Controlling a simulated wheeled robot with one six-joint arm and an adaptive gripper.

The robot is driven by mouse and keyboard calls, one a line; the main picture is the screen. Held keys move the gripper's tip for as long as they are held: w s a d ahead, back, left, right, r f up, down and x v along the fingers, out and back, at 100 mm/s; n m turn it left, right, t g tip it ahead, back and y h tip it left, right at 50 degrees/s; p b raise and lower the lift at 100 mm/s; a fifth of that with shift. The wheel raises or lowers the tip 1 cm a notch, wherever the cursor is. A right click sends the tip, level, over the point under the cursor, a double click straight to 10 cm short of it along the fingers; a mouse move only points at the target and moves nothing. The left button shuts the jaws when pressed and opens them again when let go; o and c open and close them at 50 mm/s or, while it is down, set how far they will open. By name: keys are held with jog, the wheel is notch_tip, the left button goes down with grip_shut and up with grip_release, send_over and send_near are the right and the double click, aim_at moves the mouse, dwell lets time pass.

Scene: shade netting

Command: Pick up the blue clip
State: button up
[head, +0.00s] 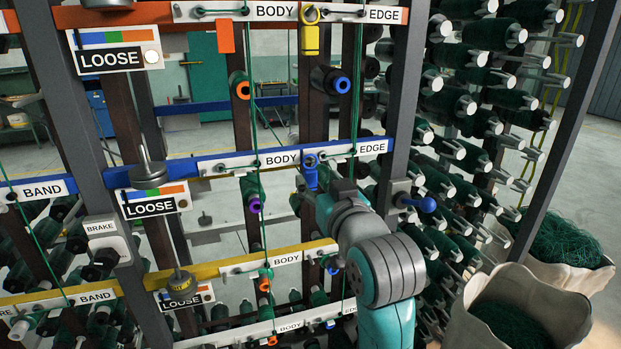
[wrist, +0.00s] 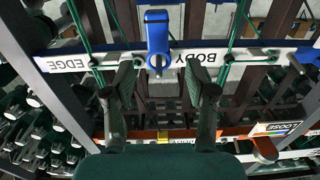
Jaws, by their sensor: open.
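The blue clip (head: 310,174) hangs on the blue rail between the BODY and EDGE labels, its ring at the top. In the wrist view, which appears upside down, the blue clip (wrist: 157,34) stands out from the white label strip, near the middle. My gripper (wrist: 160,82) is open and empty, its two fingers spread to either side below the clip in that view. In the head view my gripper (head: 330,190) is close by the clip, mostly hidden behind my own wrist. I see no contact with the clip.
A yellow clip (head: 310,40) and an orange clip (head: 226,37) hang on the upper rail. Green threads run vertically on both sides of the blue clip. A grey upright (head: 402,110) and a blue ball-ended lever (head: 424,204) are right of my wrist.

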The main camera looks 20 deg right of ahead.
aim_at(312, 173)
jog(key=shift+w+d+f, duration=0.1)
jog(key=shift+w+f, duration=0.05)
jog(key=shift+w, duration=1.15)
jog(key=shift+w+f, duration=0.15)
jog(key=shift+w, duration=1.15)
jog(key=c, duration=1)
